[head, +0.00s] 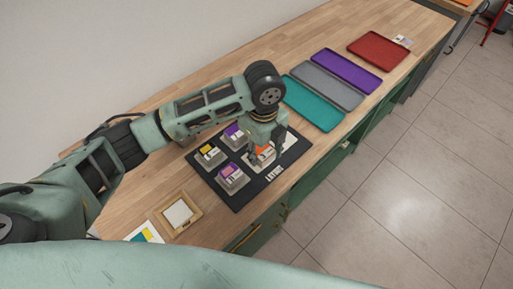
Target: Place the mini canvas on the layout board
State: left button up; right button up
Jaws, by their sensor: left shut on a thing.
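The black layout board (243,198) lies on the wooden counter, with several grey blocks or holders with coloured tops on it. My left gripper (264,149) points down over the board's right part. It is shut on an orange-and-white block (265,155), which is partly hidden by the fingers; I cannot tell whether it touches the board. A small white panel in a wooden frame (178,213), which may be the mini canvas, lies flat left of the board. A card with yellow and teal patches (147,234) lies nearer the front. My right gripper is out of view.
Teal (313,103), grey (328,86), purple (346,70) and red (378,49) trays lie farther along the counter. Bare wood lies behind the board.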

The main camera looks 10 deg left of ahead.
aim_at(258, 151)
pick_arm(q)
jog(key=w, duration=0.1)
jog(key=w+a+f, duration=0.2)
jog(key=shift+w+f+p, duration=0.25)
jog(key=shift+p, duration=0.05)
notch_tip(258, 151, down, 3)
jog(key=shift+f+p, duration=0.1)
jog(key=shift+p, duration=0.45)
jog(key=shift+f, duration=0.35)
jog(key=shift+f, duration=0.15)
jog(key=o, duration=1.1)
notch_tip(258, 151, up, 12)
jog(key=b, duration=0.2)
jog(key=shift+r, duration=0.2)
